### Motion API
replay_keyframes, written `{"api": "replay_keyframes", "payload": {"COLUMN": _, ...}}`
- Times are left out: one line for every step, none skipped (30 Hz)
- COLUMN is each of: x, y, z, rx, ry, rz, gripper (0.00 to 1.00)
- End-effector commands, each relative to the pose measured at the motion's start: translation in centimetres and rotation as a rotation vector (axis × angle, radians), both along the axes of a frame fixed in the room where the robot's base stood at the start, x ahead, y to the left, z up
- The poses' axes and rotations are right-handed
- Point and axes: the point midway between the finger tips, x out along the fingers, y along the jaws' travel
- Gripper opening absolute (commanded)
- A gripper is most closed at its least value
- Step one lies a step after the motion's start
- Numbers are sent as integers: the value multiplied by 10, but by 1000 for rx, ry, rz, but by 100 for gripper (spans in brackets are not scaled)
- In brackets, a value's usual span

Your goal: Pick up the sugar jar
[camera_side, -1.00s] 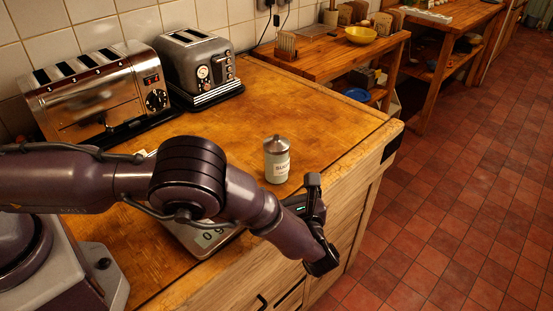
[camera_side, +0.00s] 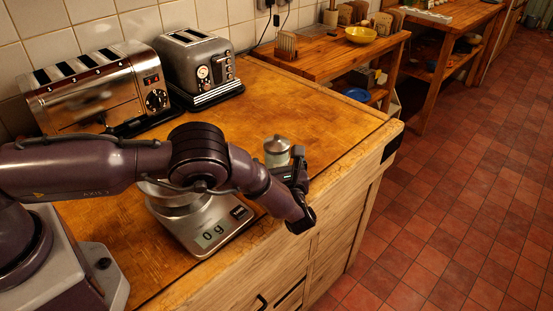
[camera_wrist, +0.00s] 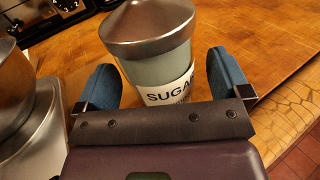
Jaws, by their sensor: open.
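The sugar jar (camera_side: 277,150) stands upright on the wooden counter, pale green-grey with a metal lid. In the side view its lower part is hidden behind my gripper (camera_side: 296,180). In the wrist view the jar (camera_wrist: 150,62) shows its domed lid and a white "SUGAR" label, its base hidden by the gripper body. My gripper (camera_wrist: 162,82) is open, with one blue-padded finger on each side of the jar. The left finger looks close to the jar and a gap shows at the right. I cannot tell whether either finger touches it.
A kitchen scale (camera_side: 212,236) reading 0 g, with a metal bowl (camera_side: 172,200), stands left of the jar. Two toasters (camera_side: 100,90) (camera_side: 195,65) stand along the tiled wall. The counter behind the jar is clear. Its front edge (camera_side: 345,172) lies close to my gripper.

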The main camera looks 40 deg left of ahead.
Motion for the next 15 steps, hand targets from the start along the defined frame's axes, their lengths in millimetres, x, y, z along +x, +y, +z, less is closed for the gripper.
{"api": "replay_keyframes", "payload": {"x": 3, "y": 6, "z": 0, "rx": 0, "ry": 0, "rz": 2, "gripper": 95}}
{"api": "replay_keyframes", "payload": {"x": 5, "y": 9, "z": 0, "rx": 0, "ry": 0, "rz": 1, "gripper": 95}}
{"api": "replay_keyframes", "payload": {"x": 6, "y": 11, "z": 0, "rx": 1, "ry": 0, "rz": 0, "gripper": 95}}
{"api": "replay_keyframes", "payload": {"x": 7, "y": 12, "z": 0, "rx": 1, "ry": 0, "rz": 0, "gripper": 95}}
{"api": "replay_keyframes", "payload": {"x": 7, "y": 13, "z": 0, "rx": 1, "ry": 0, "rz": -1, "gripper": 95}}
{"api": "replay_keyframes", "payload": {"x": 7, "y": 13, "z": 0, "rx": 1, "ry": 0, "rz": -1, "gripper": 95}}
{"api": "replay_keyframes", "payload": {"x": 8, "y": 13, "z": 0, "rx": 1, "ry": 0, "rz": -1, "gripper": 95}}
{"api": "replay_keyframes", "payload": {"x": 7, "y": 13, "z": 0, "rx": 1, "ry": 0, "rz": -1, "gripper": 95}}
{"api": "replay_keyframes", "payload": {"x": 7, "y": 13, "z": 0, "rx": 1, "ry": 0, "rz": -1, "gripper": 95}}
{"api": "replay_keyframes", "payload": {"x": 7, "y": 13, "z": 0, "rx": 1, "ry": 0, "rz": -1, "gripper": 95}}
{"api": "replay_keyframes", "payload": {"x": 7, "y": 13, "z": 0, "rx": 1, "ry": 0, "rz": -1, "gripper": 95}}
{"api": "replay_keyframes", "payload": {"x": 7, "y": 13, "z": 0, "rx": 0, "ry": 0, "rz": -1, "gripper": 88}}
{"api": "replay_keyframes", "payload": {"x": 7, "y": 13, "z": 0, "rx": 0, "ry": 0, "rz": -1, "gripper": 81}}
{"api": "replay_keyframes", "payload": {"x": 7, "y": 13, "z": 0, "rx": 0, "ry": 0, "rz": -1, "gripper": 74}}
{"api": "replay_keyframes", "payload": {"x": 7, "y": 13, "z": 0, "rx": 0, "ry": 0, "rz": -1, "gripper": 65}}
